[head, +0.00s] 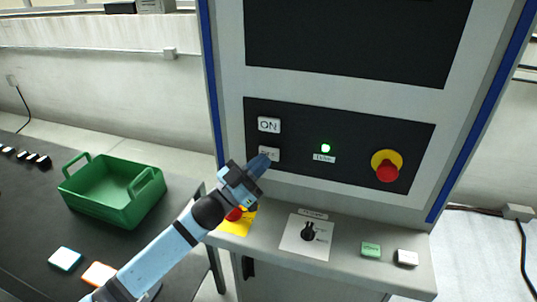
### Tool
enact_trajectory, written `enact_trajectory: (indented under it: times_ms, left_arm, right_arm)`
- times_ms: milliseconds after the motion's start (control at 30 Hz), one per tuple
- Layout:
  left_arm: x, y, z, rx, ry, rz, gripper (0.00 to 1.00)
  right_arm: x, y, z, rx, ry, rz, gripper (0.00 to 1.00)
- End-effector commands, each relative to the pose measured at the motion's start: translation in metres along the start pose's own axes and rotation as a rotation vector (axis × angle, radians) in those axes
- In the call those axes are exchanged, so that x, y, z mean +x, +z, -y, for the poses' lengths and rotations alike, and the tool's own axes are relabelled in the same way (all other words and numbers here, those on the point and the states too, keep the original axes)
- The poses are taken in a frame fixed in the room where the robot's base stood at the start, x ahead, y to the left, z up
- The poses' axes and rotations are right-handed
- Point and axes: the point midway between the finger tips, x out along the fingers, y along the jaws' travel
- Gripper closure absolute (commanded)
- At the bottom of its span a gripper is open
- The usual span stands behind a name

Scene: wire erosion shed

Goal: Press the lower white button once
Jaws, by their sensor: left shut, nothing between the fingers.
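The lower white button (273,154) is on the black panel of the machine, straight below the white ON button (269,125). Its label is partly covered by my left gripper (262,160), whose shut fingertips overlap the button's lower left part in the head view. I cannot tell whether the fingertips touch the button or hover just in front of it. The left gripper is empty. My right gripper is not in view.
A lit green lamp (326,148) and a red knob on yellow (387,171) share the panel. The ledge below holds a rotary switch (309,232), a green button (371,249) and a white button (407,257). A green crate (124,213) stands on the dark table.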

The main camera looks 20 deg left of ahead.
Motion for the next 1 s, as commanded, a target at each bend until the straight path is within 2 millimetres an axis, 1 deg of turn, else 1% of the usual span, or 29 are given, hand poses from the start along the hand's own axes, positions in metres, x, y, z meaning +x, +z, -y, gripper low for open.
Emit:
enact_trajectory:
  times_ms: [200,467,1000]
  left_arm:
    - [0.0004,0.0002,0.0004,0.000,0.000,0.000,1.00]
    - [0.0058,0.0041,0.0044,0.000,0.000,0.000,1.00]
    - [0.0072,0.0052,0.0053,0.000,0.000,0.000,1.00]
  right_arm:
    - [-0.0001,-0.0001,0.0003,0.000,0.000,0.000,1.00]
    - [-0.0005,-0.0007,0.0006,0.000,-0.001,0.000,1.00]
    - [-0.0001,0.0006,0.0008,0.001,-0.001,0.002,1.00]
